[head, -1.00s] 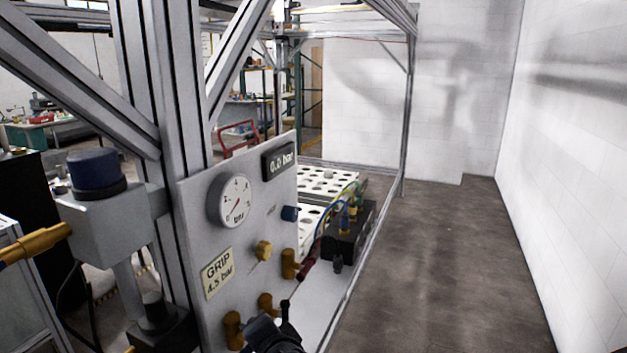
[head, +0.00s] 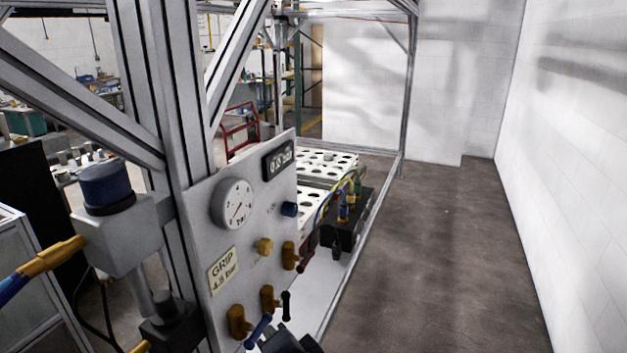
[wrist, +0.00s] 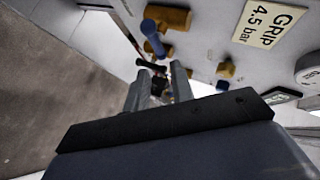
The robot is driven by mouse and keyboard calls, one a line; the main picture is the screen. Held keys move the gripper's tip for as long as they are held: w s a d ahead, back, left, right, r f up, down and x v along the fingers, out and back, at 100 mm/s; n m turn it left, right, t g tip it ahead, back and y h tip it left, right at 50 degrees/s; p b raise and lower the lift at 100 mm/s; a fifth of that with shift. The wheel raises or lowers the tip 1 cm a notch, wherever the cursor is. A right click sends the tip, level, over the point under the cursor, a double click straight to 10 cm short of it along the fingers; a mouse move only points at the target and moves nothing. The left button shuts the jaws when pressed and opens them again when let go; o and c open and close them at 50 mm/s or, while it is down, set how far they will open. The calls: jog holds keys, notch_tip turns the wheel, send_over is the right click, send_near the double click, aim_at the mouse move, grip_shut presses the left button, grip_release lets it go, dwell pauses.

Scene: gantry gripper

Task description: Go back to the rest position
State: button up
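My gripper (wrist: 162,72) shows in the wrist view with two grey fingers standing apart. Nothing is clearly held between them; valve handles show in the gap beyond. In the head view only a dark part of my arm's end shows at the bottom edge, in front of the panel's lower valves, and the fingers cannot be made out. The grey panel (head: 232,270) carries a round gauge (head: 233,204), a digital readout (head: 278,159) and a "GRIP 4.5 bar" label (head: 222,271), which also shows in the wrist view (wrist: 270,24).
Brass valves (head: 238,321) with a blue handle (head: 258,331) and a black handle (head: 286,305) sit close to my arm's end. A regulator (head: 108,187) stands left. A dark block (head: 343,226) with hoses lies behind the panel. The floor (head: 450,260) to the right is clear.

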aim_at(264, 326)
jog(key=b+x, duration=0.1)
jog(key=x, duration=0.2)
jog(key=b+x, duration=0.2)
jog(key=x, duration=0.1)
jog(key=b+x, duration=0.1)
jog(key=x, duration=0.3)
jog(key=shift+s+f, duration=0.2)
jog(key=shift+f, duration=0.1)
jog(key=shift+w+b, duration=0.15)
jog(key=shift+b, duration=0.5)
jog(key=shift+r+n+t+b, duration=0.25)
jog(key=shift+n+t+b, duration=0.15)
jog(key=shift+t+b, duration=0.35)
jog(key=shift+r, duration=0.1)
